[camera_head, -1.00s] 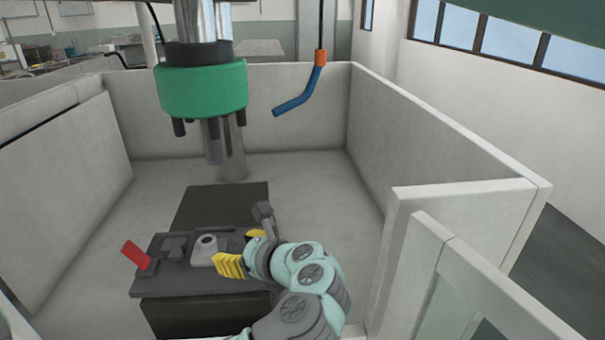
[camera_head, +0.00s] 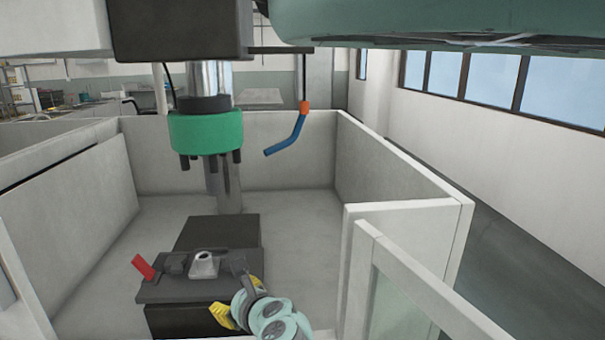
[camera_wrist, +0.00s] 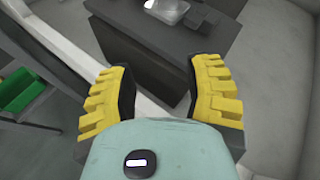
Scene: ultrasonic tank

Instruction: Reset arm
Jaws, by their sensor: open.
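My gripper (camera_head: 238,300) is at the lower middle of the head view, by the front right side of the dark fixture block. In the wrist view its two yellow ridged fingers (camera_wrist: 160,95) stand wide apart with nothing between them. The grey metal part (camera_head: 204,265) sits on the dark fixture (camera_head: 190,290), apart from my gripper. Part of the metal part also shows at the top of the wrist view (camera_wrist: 166,10). A red handle (camera_head: 143,267) sticks up at the fixture's left end.
A green-collared spindle (camera_head: 206,132) hangs above the enclosure. A blue nozzle (camera_head: 287,136) hangs to its right. Pale walls (camera_head: 400,185) surround the fixture, and a glass-paned door (camera_head: 410,300) stands at the front right. The enclosure floor (camera_head: 300,230) right of the fixture is clear.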

